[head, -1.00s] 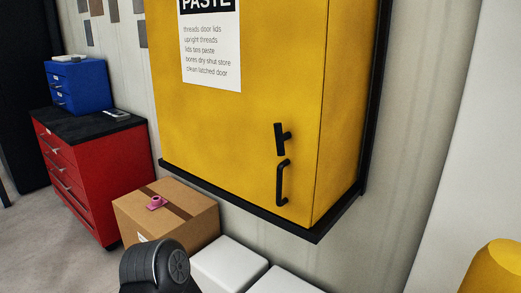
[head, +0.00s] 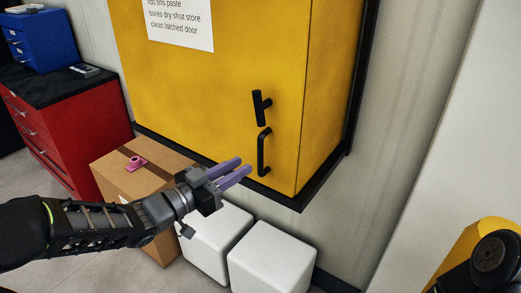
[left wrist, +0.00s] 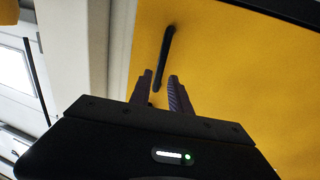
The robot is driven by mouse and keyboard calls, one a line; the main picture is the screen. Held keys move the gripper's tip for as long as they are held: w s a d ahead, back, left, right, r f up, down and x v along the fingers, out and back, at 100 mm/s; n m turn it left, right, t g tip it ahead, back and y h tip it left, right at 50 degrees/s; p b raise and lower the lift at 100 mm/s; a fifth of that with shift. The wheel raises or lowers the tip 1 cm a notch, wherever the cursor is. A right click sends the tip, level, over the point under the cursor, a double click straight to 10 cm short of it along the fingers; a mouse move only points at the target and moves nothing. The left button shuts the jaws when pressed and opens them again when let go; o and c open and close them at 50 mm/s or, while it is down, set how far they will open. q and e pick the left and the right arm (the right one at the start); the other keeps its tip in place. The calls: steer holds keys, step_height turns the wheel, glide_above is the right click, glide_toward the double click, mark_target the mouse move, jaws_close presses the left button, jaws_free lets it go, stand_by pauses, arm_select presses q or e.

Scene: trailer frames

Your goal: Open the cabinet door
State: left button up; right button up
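The yellow cabinet (head: 190,100) hangs on the wall with its door closed. Its front carries a black T-shaped latch handle (head: 261,107) and, below it, a black bar pull handle (head: 264,152). My left gripper (head: 246,164) has two purple fingers, parted and empty, just left of the pull handle's lower part in the head view. In the left wrist view the fingers (left wrist: 161,82) are open, with a black handle bar (left wrist: 166,50) ahead of and partly between their tips; contact cannot be told. My right arm shows at the lower right, but its gripper does not.
A cardboard box (head: 110,164) with a pink object (head: 136,163) on top and two white boxes (head: 272,262) stand below the cabinet. A red drawer chest (head: 85,150) bearing a blue drawer unit (head: 40,42) stands at left. A black ledge (head: 300,200) runs under the cabinet.

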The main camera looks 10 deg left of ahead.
mark_target(260, 174)
arm_select(q)
steer(key=shift+b+x, duration=0.6)
steer(key=shift+x, duration=3.3)
jaws_close()
